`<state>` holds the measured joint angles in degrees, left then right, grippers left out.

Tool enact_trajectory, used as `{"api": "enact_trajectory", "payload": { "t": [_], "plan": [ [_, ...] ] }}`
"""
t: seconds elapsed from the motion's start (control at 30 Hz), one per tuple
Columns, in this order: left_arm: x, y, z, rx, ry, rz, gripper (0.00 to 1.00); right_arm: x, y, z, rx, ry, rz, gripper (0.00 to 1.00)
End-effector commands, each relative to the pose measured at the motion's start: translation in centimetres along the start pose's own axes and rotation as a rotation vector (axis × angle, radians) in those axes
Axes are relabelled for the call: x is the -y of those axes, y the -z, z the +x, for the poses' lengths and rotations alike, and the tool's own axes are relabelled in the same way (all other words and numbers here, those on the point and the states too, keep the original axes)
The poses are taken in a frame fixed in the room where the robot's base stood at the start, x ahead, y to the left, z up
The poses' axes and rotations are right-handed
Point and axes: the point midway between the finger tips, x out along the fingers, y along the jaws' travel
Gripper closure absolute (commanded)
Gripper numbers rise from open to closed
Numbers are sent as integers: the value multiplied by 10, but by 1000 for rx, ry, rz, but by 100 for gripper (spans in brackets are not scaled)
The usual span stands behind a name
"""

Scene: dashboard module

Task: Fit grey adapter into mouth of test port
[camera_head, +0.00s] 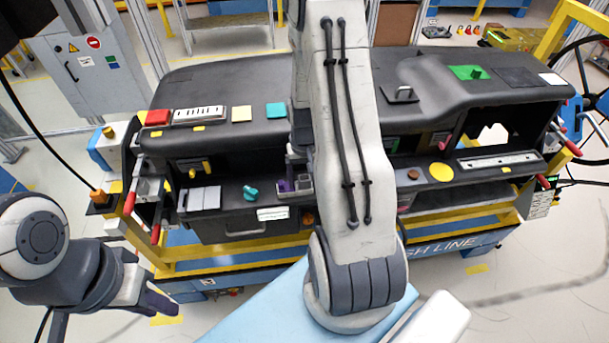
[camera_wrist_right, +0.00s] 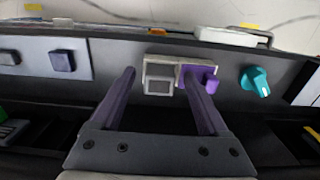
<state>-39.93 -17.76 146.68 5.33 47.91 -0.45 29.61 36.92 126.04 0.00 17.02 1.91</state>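In the right wrist view, a small grey square piece with a light rim (camera_wrist_right: 159,86) sits on the dashboard's grey ledge. A purple block with a pale frame (camera_wrist_right: 208,77) stands right beside it. I cannot tell for sure which is the adapter and which the test port. My right gripper (camera_wrist_right: 158,71) is open, its fingers on either side of the grey piece; the right finger overlaps the purple block. In the head view my right arm hides much of this spot; the purple block (camera_head: 285,186) shows beside it. My left gripper (camera_head: 157,299) hangs low left, away from the dashboard.
A teal knob (camera_wrist_right: 256,80) stands close to the purple block. Dark blue square buttons (camera_wrist_right: 62,61) lie on the other side. The dashboard (camera_head: 235,85) carries coloured pads and red-handled clamps. An orange plug with a black cable (camera_head: 99,196) stands at its left end.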

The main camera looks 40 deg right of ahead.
Motion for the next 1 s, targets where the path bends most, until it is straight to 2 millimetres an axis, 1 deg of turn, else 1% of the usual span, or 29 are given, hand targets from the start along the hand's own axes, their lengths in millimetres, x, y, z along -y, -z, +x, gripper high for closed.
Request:
{"api": "enact_trajectory", "payload": {
  "t": [0.07, 0.17, 0.27, 0.5, 0.6, 0.7, 0.8, 1.0],
  "plan": [
    [0, 0, 2, 0, 0, 0, 74, 0, 1, -3, -3, 0, 0, 23],
    [0, 0, 5, 0, 0, 0, 74, 0, 2, -13, -6, 0, 0, 23],
    [1, -1, 10, 0, 0, -1, 74, 0, 1, -29, -8, 0, 0, 23],
    [2, -1, 20, 0, 0, -3, 74, 0, 2, -75, -8, 0, 0, 23],
    [2, -1, 23, 0, 0, -4, 74, 0, 2, -90, -6, 0, 0, 23],
    [2, -1, 24, 0, 0, -4, 74, 0, 1, -99, -3, 0, 0, 23],
    [2, -1, 25, 0, 0, -4, 74, 0, 0, -104, -2, 0, 0, 23],
    [2, -1, 24, 0, 0, -4, 74, 0, 0, -105, -1, 0, 0, 23]
  ]
}}
